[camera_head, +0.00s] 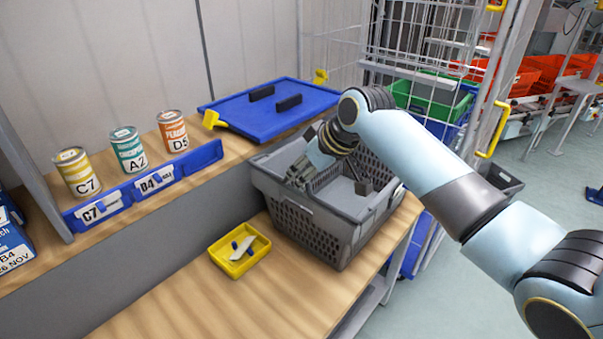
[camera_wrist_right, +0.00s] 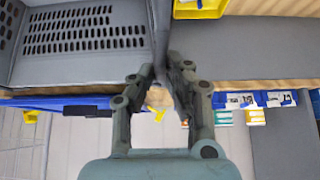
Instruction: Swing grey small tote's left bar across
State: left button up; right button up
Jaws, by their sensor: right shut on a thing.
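The grey small tote (camera_head: 305,228) stands on the wooden bench, a slotted box with an open top. In the right wrist view its perforated wall (camera_wrist_right: 85,68) fills the upper left. My right gripper (camera_head: 298,176) reaches down to the tote's left side from above. In the wrist view its two fingers (camera_wrist_right: 162,72) are closed in around the grey edge on that side, where the left bar is. The bar itself is mostly hidden by the fingers. My left gripper is not in view.
A yellow tray (camera_head: 228,263) with small items sits left of the tote. A blue lid (camera_head: 262,119) lies behind it. Three cans, C7 (camera_head: 78,174), A2 (camera_head: 129,150) and D5 (camera_head: 173,132), stand on the raised shelf. The front bench is clear.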

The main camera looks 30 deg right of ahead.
jog(key=shift+d+r, duration=0.3)
jog(key=shift+d, duration=0.2)
jog(key=shift+w+p, duration=0.1)
jog(key=shift+p, duration=0.2)
jog(key=shift+w+d+r+p, duration=0.15)
jog(key=shift+d+r+p, duration=0.05)
jog(key=shift+d, duration=0.25)
jog(key=shift+w+d+r+p, duration=0.1)
jog(key=shift+d+r+p, duration=0.05)
jog(key=shift+d, duration=0.25)
jog(key=shift+w+d+r, duration=0.1)
jog(key=shift+w+d, duration=0.2)
jog(key=shift+d, duration=0.6)
